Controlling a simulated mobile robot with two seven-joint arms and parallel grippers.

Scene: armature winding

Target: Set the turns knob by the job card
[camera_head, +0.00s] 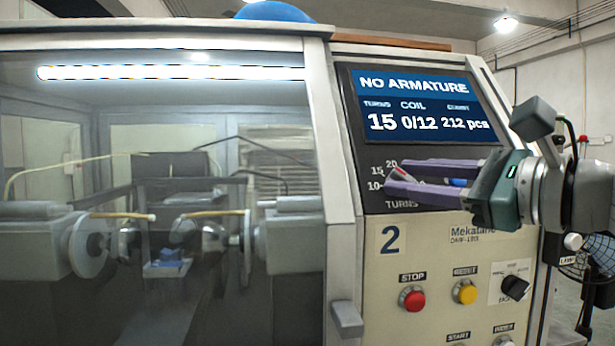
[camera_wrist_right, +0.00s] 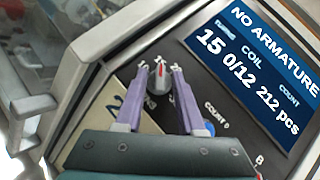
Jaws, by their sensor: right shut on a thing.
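The turns knob (camera_wrist_right: 158,78), dark with a red-and-white pointer, sits on the black panel of the winding machine. My right gripper (camera_wrist_right: 160,72) is shut on it, one purple finger on each side. In the head view my right gripper (camera_head: 393,178) reaches in from the right and its fingers hide most of the knob. The scale marks 10, 15 and 20 show beside the fingertips. The display (camera_head: 418,104) reads NO ARMATURE, turns 15, coil 0/12, count 212 pcs. No job card can be made out. My left gripper is not in view.
Below the knob are a red STOP button (camera_head: 411,298), a yellow RESET button (camera_head: 465,291) and a black selector (camera_head: 515,287). A blue count button (camera_wrist_right: 209,127) is beside my fingers. The glazed winding chamber (camera_head: 318,130) is at left.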

